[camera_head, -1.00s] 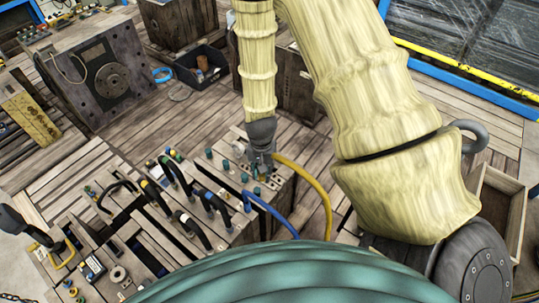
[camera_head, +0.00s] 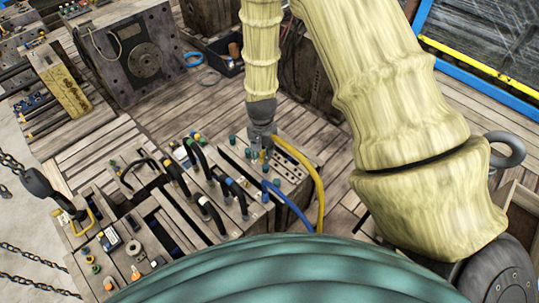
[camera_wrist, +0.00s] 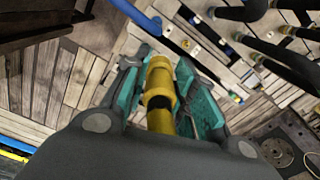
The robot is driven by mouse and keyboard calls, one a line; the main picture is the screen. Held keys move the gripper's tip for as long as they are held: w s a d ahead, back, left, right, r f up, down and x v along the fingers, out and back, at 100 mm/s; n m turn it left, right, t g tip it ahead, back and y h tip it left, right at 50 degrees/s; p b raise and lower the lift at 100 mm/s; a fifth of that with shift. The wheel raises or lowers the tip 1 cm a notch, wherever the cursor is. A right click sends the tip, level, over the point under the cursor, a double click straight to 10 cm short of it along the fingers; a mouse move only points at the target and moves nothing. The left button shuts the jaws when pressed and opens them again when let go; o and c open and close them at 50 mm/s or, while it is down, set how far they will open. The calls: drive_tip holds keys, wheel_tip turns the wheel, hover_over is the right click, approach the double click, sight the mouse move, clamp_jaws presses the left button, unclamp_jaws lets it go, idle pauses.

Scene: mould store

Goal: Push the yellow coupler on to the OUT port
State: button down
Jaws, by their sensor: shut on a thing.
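My gripper (camera_head: 262,148) is at the wooden manifold block, near its right end, pointing down. In the wrist view, my gripper (camera_wrist: 163,100) has its teal-lined fingers closed around the yellow coupler (camera_wrist: 158,82). A yellow hose (camera_head: 314,180) runs from the gripper and curves down to the right. A blue hose (camera_head: 292,206) leaves the block beside it. The wrist view also shows the blue hose (camera_wrist: 138,14) just beyond the coupler. I cannot make out the OUT port or whether the coupler touches a port.
A dark plate with a round hub (camera_head: 145,60) stands at the back left. A hook (camera_head: 50,195) hangs at the left.

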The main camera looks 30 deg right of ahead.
drive_tip(key=shift+w+a+m+b, duration=0.55)
drive_tip(key=shift+w+a, duration=1.85)
drive_tip(key=shift+w, duration=1.1)
drive_tip(key=shift+f+b, duration=5.45)
drive_tip(key=shift+f, duration=5.3)
drive_tip(key=shift+a+f+b, duration=0.1)
drive_tip(key=shift+f+b, duration=0.5)
drive_tip(key=shift+f, duration=0.75)
